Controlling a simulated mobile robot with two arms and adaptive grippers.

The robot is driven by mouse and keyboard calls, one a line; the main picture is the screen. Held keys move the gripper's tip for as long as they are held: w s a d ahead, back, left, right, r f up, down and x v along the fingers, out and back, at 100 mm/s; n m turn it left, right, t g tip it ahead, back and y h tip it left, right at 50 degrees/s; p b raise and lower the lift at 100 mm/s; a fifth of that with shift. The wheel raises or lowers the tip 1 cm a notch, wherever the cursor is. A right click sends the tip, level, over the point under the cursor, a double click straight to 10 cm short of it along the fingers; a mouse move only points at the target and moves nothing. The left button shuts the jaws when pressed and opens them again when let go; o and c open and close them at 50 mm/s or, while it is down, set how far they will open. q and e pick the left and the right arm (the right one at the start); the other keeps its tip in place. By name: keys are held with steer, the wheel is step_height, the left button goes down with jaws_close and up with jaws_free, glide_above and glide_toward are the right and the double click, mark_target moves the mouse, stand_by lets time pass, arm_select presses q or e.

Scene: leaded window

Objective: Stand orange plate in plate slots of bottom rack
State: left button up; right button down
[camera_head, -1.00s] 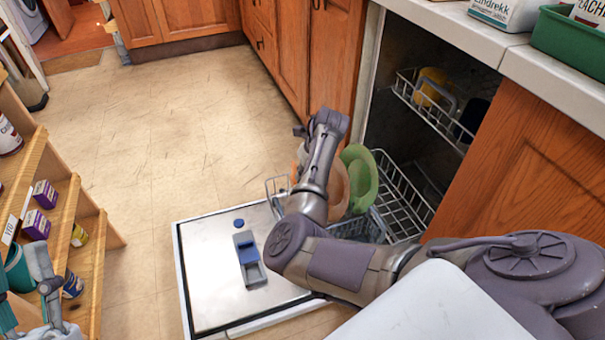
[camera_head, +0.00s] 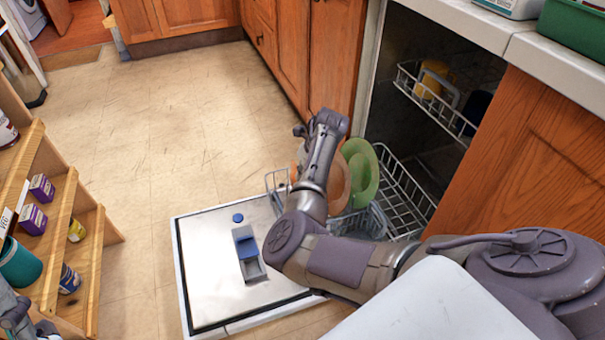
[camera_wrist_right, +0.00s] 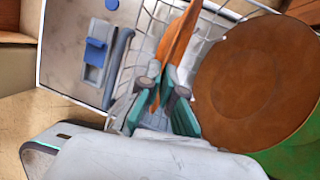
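An orange plate (camera_wrist_right: 177,45) stands edge-on between the fingers of my right gripper (camera_wrist_right: 162,92) in the right wrist view, and the fingers are closed on it. It is upright over the wire bottom rack (camera_head: 402,197); whether its rim sits in a slot I cannot tell. A second, browner orange plate (camera_wrist_right: 258,82) stands to its right, also seen in the head view (camera_head: 339,187). A green plate (camera_head: 361,174) stands beside that one. In the head view my right arm hides most of the held plate. Part of my left gripper (camera_head: 17,318) shows at the lower left edge, its fingers unclear.
The dishwasher door (camera_head: 225,268) lies open, with a blue-lidded detergent compartment (camera_head: 248,252). The upper rack (camera_head: 432,103) holds a yellow cup (camera_head: 431,79) and a dark one. A wooden shelf (camera_head: 62,230) with cans and boxes stands at left. The floor (camera_head: 165,140) between is clear.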

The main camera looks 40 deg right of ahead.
steer(key=c, duration=1.2)
jaws_free()
steer(key=shift+c, duration=0.2)
steer(key=shift+r, duration=0.1)
steer(key=v, duration=1.2)
steer(key=shift+a, duration=0.1)
